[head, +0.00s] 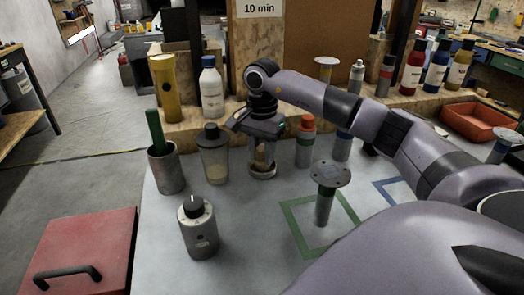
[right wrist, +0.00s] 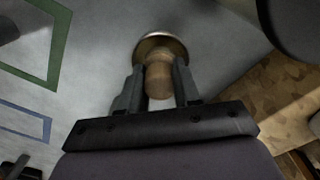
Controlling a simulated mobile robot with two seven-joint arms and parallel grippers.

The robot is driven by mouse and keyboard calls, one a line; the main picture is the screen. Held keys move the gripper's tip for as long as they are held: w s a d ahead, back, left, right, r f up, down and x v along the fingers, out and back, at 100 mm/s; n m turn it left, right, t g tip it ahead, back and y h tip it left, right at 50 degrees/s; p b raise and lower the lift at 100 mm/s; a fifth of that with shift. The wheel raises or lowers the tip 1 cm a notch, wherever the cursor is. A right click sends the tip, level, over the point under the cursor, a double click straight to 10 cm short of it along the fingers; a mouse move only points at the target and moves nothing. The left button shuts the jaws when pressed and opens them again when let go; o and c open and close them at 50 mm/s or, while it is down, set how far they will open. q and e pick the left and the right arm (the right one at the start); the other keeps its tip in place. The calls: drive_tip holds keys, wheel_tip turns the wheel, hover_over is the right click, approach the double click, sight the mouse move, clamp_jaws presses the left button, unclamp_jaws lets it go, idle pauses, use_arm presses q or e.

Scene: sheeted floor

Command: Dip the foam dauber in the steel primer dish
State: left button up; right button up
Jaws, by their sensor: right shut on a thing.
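My right gripper (head: 263,132) points down at the middle of the sheeted surface, shut on the foam dauber (head: 264,153). In the right wrist view, the two fingers of the gripper (right wrist: 158,85) close on the dauber's tan wooden handle (right wrist: 159,76). The steel primer dish (head: 262,174) is small and round, directly below the dauber. Its rim (right wrist: 172,38) shows past the dauber's end in the right wrist view. The dauber's lower end appears within the dish's outline. The foam and its contact with the dish are hidden. My left gripper is out of view.
A clear shaker bottle (head: 214,158), a grey cup with a green handle (head: 166,168) and a knobbed canister (head: 198,228) stand left. An orange-capped bottle (head: 305,143) stands close right. A disc-topped post (head: 325,192) is in the green square. Bottles line the wooden ledge behind.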

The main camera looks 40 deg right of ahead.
sight(262, 148)
drive_tip(key=shift+f, duration=0.4)
idle(0.7)
idle(0.6)
wheel_tip(262, 148, up, 3)
drive_tip(key=shift+p, duration=1.25)
wheel_tip(262, 148, up, 4)
drive_tip(key=p, duration=0.3)
